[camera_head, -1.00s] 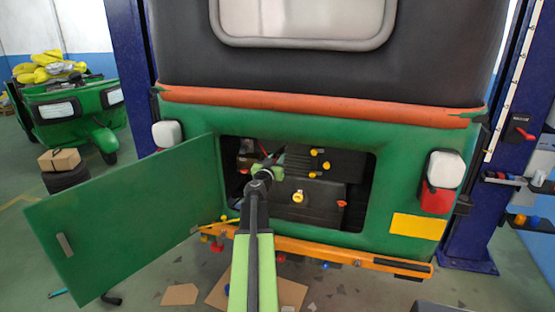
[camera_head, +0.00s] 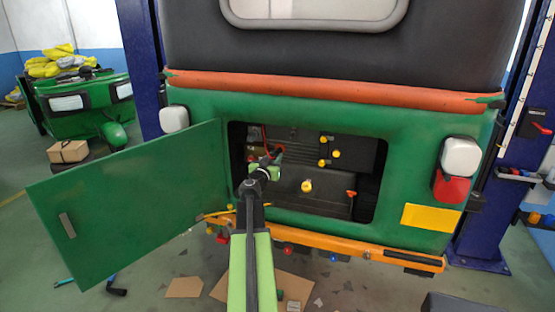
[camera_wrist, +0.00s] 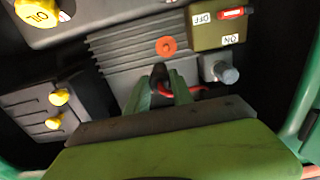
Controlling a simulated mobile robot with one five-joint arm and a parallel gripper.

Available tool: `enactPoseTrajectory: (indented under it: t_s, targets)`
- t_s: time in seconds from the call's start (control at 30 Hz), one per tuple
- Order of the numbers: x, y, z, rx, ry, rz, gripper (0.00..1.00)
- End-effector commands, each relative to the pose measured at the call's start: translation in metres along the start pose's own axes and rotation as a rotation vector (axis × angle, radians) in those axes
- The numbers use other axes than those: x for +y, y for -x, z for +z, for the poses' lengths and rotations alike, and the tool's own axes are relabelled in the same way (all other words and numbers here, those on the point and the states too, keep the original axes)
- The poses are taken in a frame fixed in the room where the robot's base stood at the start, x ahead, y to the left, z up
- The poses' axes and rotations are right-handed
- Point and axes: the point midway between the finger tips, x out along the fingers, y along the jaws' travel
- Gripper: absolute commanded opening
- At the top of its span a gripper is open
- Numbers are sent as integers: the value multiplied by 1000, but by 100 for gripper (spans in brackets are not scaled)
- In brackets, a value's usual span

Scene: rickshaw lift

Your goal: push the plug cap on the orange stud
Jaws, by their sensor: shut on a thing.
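My gripper (camera_wrist: 167,88) is shut on a small dark piece (camera_wrist: 160,73), which I take to be the plug cap. The fingers partly hide it. A red cable (camera_wrist: 190,91) curves beside the fingers. The orange stud (camera_wrist: 166,46) shows end-on as a round disc with a dark centre on the grey ribbed block. In the wrist view it lies just above the fingertips, with a visible gap to the held piece. In the head view my gripper (camera_head: 272,163) is inside the left part of the open compartment; the held piece is too small to make out there.
An olive switch box (camera_wrist: 220,28) marked OFF and ON is right of the stud. A yellow oil cap (camera_wrist: 38,10) and a dark box with yellow knobs (camera_wrist: 58,97) are at left. The green door (camera_head: 130,205) hangs open left of the compartment.

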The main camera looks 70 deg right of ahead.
Motion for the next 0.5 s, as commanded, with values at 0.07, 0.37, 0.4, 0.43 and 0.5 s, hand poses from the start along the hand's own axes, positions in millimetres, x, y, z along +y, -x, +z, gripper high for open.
enactPoseTrajectory:
  t_s: [0.07,0.37,0.4,0.43,0.5]
  targets:
    - [-4,1,7,0,0,-1,0]
    - [-16,6,23,0,0,0,0]
    - [-17,6,25,0,0,0,0]
    - [-18,7,26,0,0,0,0]
    - [-20,7,27,0,0,-1,0]
